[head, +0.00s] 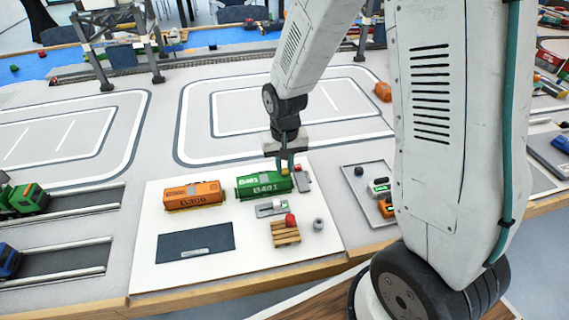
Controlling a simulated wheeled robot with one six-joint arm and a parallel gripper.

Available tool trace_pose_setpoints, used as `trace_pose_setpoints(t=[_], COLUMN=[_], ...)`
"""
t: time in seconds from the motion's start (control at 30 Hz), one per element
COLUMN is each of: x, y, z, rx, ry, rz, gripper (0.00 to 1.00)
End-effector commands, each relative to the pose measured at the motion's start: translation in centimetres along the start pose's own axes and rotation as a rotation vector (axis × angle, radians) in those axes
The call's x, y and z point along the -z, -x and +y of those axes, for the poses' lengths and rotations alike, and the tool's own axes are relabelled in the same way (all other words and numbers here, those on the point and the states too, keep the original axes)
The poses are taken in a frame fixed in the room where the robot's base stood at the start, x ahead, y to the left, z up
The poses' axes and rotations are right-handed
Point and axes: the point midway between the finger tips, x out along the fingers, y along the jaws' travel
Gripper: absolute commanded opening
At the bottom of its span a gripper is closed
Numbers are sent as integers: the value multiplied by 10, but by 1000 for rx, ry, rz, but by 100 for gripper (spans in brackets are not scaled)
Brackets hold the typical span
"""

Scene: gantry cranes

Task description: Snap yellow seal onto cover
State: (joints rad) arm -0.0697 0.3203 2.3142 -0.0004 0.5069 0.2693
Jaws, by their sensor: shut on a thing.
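My gripper (286,167) points down at the right end of a green container (262,187) marked with white lettering. It is shut on a small yellow piece (285,171), which looks like the yellow seal. The seal is at or just above the container's top right end; I cannot tell whether they touch. Which part is the cover is not clear from this view. An orange container (193,195) stands to the left on the same white board (160,260).
In front are a small grey-green block (271,208), a wooden pallet (285,238) with a red piece, and a grey cylinder (318,224). A tray (350,172) lies right; a dark panel (180,245) lies front left.

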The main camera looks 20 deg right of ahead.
Motion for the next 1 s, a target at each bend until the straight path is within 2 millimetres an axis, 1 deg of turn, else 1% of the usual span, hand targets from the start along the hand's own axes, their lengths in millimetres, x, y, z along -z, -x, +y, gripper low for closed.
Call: trace_pose_setpoints(t=[0.8,0.83,0.9,1.0], x=[0,0,0,0], y=[-5,-5,-5,-5], z=[0,0,0,0], rx=[0,0,0,0], ry=[0,0,0,0], rz=[0,0,0,0], gripper=[0,25,42,42])
